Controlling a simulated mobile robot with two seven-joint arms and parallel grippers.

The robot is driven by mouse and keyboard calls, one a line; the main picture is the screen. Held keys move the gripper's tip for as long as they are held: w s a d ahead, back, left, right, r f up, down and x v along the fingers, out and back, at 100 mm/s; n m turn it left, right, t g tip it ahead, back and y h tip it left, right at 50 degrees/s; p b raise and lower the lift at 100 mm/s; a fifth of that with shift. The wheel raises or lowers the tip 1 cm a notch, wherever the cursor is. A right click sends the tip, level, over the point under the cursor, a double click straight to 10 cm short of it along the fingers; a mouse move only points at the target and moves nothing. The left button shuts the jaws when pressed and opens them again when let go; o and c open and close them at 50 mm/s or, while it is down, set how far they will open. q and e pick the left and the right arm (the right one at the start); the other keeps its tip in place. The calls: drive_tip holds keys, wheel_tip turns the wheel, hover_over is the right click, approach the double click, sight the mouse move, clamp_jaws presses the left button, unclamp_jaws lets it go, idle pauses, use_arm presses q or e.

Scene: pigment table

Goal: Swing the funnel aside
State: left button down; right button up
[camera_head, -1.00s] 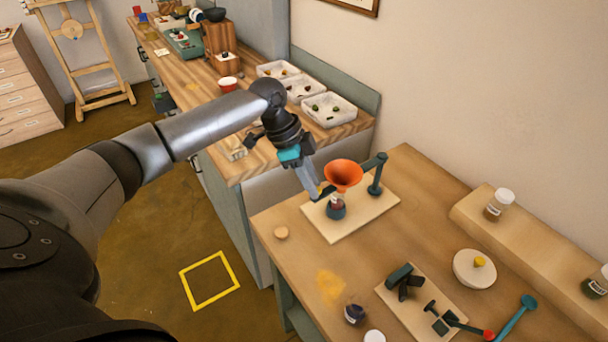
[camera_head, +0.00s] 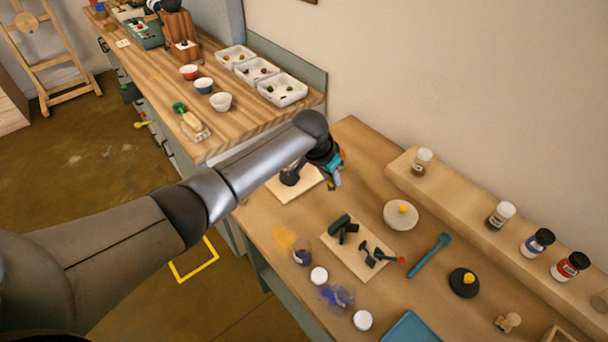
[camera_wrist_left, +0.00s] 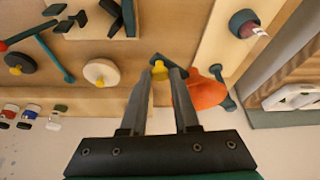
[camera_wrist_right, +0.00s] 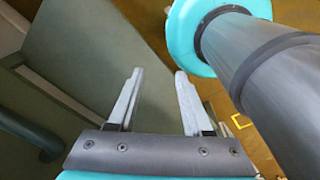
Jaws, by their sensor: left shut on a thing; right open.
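The orange funnel (camera_wrist_left: 207,92) shows in the left wrist view on its dark teal swing arm (camera_wrist_left: 179,76), near the teal post (camera_wrist_left: 229,102). A dark jar (camera_wrist_left: 243,24) stands on the pale stand board (camera_wrist_left: 214,50), apart from the funnel. My left gripper (camera_wrist_left: 162,74) is shut on the yellow knob (camera_wrist_left: 159,70) at the swing arm's end. In the head view my left gripper (camera_head: 334,180) is over the stand's right side; the arm hides most of the funnel. My right gripper (camera_wrist_right: 153,72) is open and empty, with floor and a grey-green panel behind it.
A tool board (camera_head: 362,258) with dark pieces lies in front of the stand. A white disc with a yellow knob (camera_head: 401,215) and a teal tool (camera_head: 430,256) are to the right. A raised shelf with jars (camera_head: 460,208) runs along the wall.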

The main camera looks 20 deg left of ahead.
use_arm(q)
drive_tip(key=w+d+n+y+b, duration=0.2)
drive_tip(key=w+d+n+b, duration=0.3)
drive_tip(key=d+b, duration=0.2)
drive_tip(key=shift+w+d, duration=0.25)
drive_tip(key=shift+d, duration=0.75)
drive_tip(key=shift+d+r, duration=0.1)
drive_tip(key=c, duration=0.7)
unclamp_jaws()
drive_tip(key=shift+w, duration=0.15)
drive_tip(key=shift+o, duration=0.2)
